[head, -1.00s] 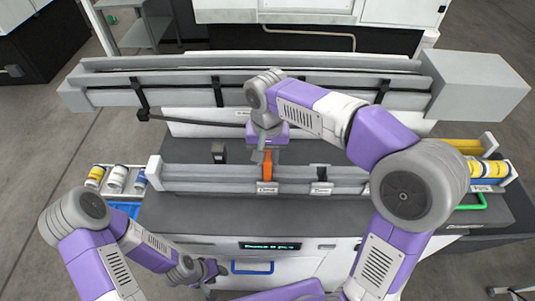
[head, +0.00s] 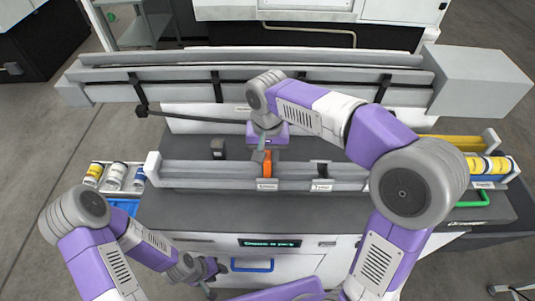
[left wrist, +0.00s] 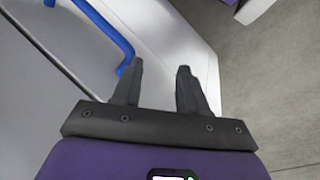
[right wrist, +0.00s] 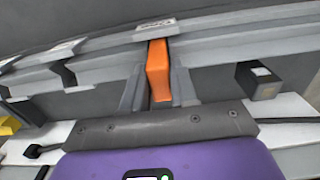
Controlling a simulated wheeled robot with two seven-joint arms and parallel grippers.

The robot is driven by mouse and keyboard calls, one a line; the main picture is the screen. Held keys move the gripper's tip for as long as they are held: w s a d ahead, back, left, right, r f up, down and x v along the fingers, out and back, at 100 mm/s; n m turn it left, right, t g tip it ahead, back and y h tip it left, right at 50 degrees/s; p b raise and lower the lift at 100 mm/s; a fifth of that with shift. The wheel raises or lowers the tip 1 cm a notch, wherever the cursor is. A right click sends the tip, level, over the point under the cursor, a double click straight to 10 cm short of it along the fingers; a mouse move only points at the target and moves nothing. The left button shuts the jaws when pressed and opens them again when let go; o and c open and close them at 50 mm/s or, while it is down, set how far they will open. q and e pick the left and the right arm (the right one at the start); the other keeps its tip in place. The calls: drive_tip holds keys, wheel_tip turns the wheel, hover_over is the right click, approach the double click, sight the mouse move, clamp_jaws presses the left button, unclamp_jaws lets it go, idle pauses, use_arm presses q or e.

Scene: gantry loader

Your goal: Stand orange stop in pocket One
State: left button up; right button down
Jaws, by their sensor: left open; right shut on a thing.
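The orange stop (right wrist: 158,70) is between the fingers of my right gripper (right wrist: 160,90), which is shut on it. In the head view the orange stop (head: 267,163) stands upright at the long grey rail (head: 220,174), just above a small white label (head: 267,184). The wrist of my right arm hides its upper part. I cannot tell whether it is fully seated in a pocket. A second label (head: 321,185) sits to its right by a dark slot. My left gripper (left wrist: 160,75) is open and empty, low in front of the cabinet near a blue handle (left wrist: 105,25).
A dark block (head: 218,148) stands behind the rail on the left. Cans (head: 115,177) sit in a rack at the left, and yellow cans (head: 488,165) at the right. A long gantry beam (head: 170,85) runs across the back. A green handle (head: 474,199) is at the right.

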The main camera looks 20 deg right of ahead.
drive_tip(key=shift+f, duration=0.25)
drive_tip(key=c, duration=0.8)
unclamp_jaws()
drive_tip(key=shift+r+p, duration=0.6)
drive_tip(key=shift+r, duration=3.2)
drive_tip(key=shift+r, duration=0.15)
wheel_tip(320, 180, up, 8)
drive_tip(key=p, duration=0.8)
